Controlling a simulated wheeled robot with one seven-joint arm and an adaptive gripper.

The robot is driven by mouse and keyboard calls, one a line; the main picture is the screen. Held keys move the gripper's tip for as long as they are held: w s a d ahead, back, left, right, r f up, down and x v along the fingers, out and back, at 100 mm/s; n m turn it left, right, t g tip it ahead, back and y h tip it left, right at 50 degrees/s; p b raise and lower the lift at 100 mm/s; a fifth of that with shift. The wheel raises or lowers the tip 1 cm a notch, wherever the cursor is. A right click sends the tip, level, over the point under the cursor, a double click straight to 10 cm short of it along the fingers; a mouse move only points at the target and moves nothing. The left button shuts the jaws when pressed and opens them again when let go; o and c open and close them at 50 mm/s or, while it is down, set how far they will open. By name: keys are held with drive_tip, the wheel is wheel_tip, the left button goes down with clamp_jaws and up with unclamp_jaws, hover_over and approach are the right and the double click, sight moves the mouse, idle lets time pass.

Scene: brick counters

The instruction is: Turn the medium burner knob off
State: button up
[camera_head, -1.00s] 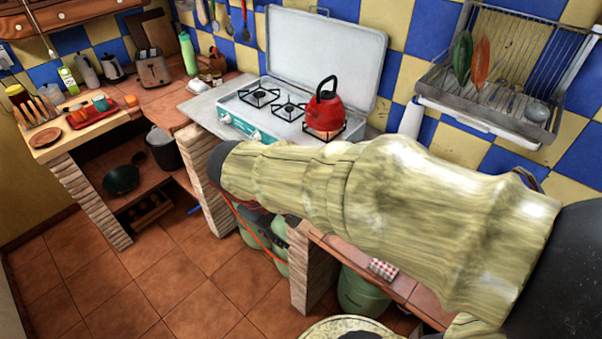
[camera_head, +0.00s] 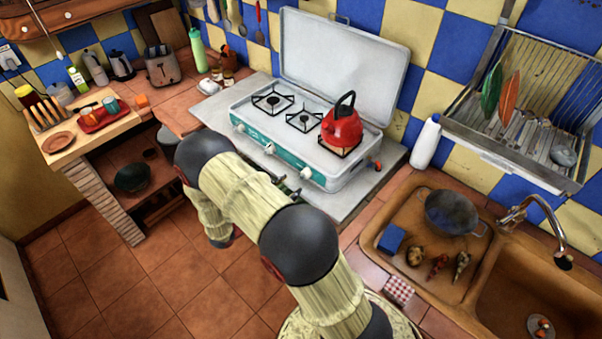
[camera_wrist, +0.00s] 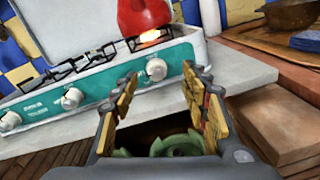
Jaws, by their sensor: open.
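The teal-fronted camping stove (camera_head: 250,140) stands on the counter with its lid raised. Its front has three white knobs: left (camera_head: 239,127), middle (camera_head: 270,148) and right (camera_head: 305,172). The wrist view also shows the left knob (camera_wrist: 10,120), middle knob (camera_wrist: 72,98) and right knob (camera_wrist: 156,68). No readable label tells which is the medium one. My gripper (camera_wrist: 160,77) is open and empty, in front of the stove's right part. The right knob appears between its fingertips, apparently beyond them. In the head view my gripper (camera_head: 287,188) is partly hidden by my arm.
A red kettle (camera_head: 342,130) sits on the right burner; a flame (camera_wrist: 150,37) glows under it in the wrist view. The left and middle burners are bare. A white bottle (camera_head: 425,142) and a sink (camera_head: 520,290) with a pan (camera_head: 452,212) lie to the right.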

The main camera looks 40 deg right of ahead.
sight(301, 177)
drive_tip(key=shift+n+t, duration=0.4)
drive_tip(key=shift+n, duration=0.2)
drive_tip(key=shift+w+d+f, duration=0.2)
drive_tip(key=shift+d+f, duration=0.1)
drive_tip(key=shift+d, duration=1)
drive_tip(key=shift+w+d+f, duration=0.15)
drive_tip(key=shift+d+f, duration=0.1)
drive_tip(key=shift+d, duration=1)
drive_tip(key=shift+w+d+f, duration=0.2)
drive_tip(key=shift+d+f, duration=0.1)
drive_tip(key=shift+d, duration=1)
drive_tip(key=shift+c, duration=0.2)
drive_tip(key=c, duration=1.1)
